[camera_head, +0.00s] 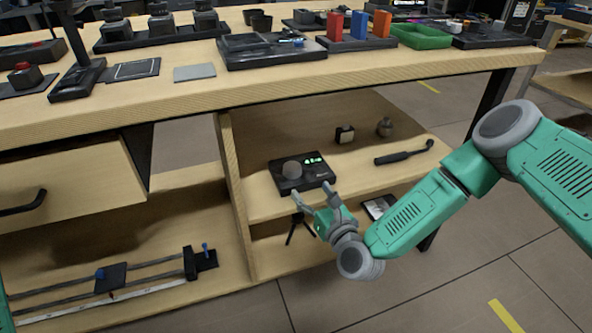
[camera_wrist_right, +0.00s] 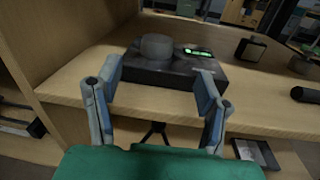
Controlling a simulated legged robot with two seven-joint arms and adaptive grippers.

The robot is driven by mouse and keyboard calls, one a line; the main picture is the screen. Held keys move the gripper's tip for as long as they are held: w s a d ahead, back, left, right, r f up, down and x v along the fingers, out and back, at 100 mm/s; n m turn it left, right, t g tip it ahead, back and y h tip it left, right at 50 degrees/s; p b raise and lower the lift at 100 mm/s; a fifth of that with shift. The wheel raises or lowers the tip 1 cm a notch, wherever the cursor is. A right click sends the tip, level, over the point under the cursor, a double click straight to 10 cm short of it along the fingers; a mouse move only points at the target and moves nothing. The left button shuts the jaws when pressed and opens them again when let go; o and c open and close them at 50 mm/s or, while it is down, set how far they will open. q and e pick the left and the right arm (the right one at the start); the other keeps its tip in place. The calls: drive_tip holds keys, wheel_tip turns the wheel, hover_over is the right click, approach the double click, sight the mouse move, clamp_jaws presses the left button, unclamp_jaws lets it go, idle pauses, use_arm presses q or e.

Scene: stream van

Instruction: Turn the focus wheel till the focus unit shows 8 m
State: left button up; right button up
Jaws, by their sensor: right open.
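The focus unit (camera_head: 303,184) is a dark box on the upper shelf under the bench; it also shows in the right wrist view (camera_wrist_right: 172,74). Its focus wheel (camera_head: 292,169) is a round grey knob on the left of the top, also visible in the wrist view (camera_wrist_right: 157,46). A small display (camera_head: 314,160) with green digits sits right of the wheel; I cannot read its value. My right gripper (camera_head: 312,193) is open and empty in front of the unit. In the wrist view its fingers (camera_wrist_right: 158,80) spread before the box, apart from the wheel. My left gripper is out of view.
A small dark block (camera_head: 344,134), a round metal piece (camera_head: 384,127) and a black-handled tool (camera_head: 404,154) lie right of the unit. The tabletop (camera_head: 260,90) overhangs the shelf. A wooden divider (camera_head: 235,185) stands at its left. A small black tripod (camera_head: 298,228) is below.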

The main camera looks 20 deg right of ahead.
sight(297, 173)
drive_tip(key=w+b, duration=0.1)
drive_tip(key=w, duration=0.2)
drive_tip(key=w+a+b, duration=0.1)
drive_tip(key=w, duration=0.2)
drive_tip(key=w+b, duration=0.1)
drive_tip(key=w, duration=0.3)
drive_tip(key=shift+a+f, duration=0.1)
drive_tip(key=shift+a, duration=0.1)
drive_tip(key=shift+w+a, duration=0.1)
drive_tip(key=shift+w, duration=0.6)
drive_tip(key=c, duration=1.2)
